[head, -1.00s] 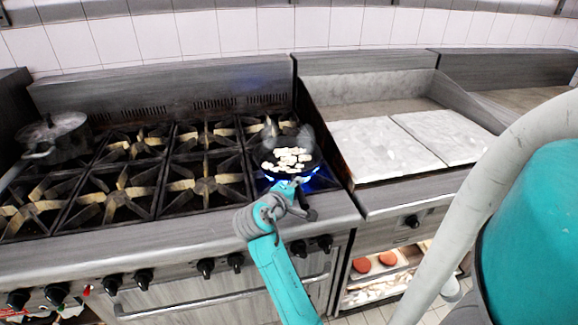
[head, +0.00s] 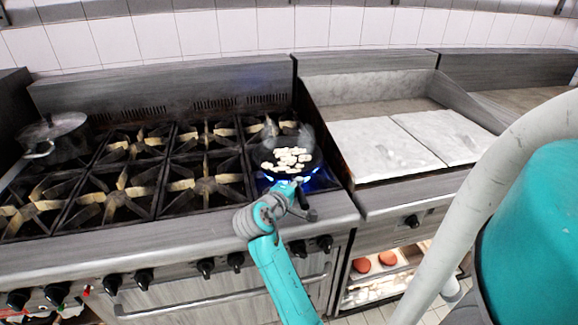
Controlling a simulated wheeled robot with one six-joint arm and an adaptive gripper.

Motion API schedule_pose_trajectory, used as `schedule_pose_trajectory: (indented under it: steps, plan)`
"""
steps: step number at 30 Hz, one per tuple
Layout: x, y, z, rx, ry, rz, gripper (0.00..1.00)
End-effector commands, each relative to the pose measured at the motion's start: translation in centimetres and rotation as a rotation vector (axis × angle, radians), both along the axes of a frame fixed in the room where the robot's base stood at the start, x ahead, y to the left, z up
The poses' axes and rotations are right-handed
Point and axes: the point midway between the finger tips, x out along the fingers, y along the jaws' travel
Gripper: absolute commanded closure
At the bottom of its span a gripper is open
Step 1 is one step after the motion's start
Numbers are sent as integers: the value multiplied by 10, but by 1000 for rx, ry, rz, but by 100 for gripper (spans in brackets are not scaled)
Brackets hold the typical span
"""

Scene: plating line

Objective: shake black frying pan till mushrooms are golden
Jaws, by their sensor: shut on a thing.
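The black frying pan (head: 268,160) is over the front right burner of the stove, with blue flame showing under and beside it. Several pale, cream-white mushroom pieces (head: 287,159) lie in the middle of the pan, and I see no clear golden colour on them. My gripper (head: 301,192) is at the pan's near side, shut on its handle, which is mostly hidden by the gripper and wrist. I cannot tell whether the pan touches the grate.
The other burners of the stove (head: 75,258) hold no pan, except for a lidded grey pot (head: 57,138) at the far left. A flat griddle (head: 372,150) stands right of the stove. Red round items (head: 361,265) lie on a shelf below. A tiled wall is behind.

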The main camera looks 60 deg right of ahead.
Motion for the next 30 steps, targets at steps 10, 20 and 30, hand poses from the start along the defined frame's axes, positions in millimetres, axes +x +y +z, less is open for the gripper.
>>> schedule_pose_trajectory:
  steps: [10,20,30]
  plan:
    - [-9,14,1,-3,-2,2,100]
    - [-7,10,1,-3,-2,2,100]
    - [1,-1,2,-3,-3,0,100]
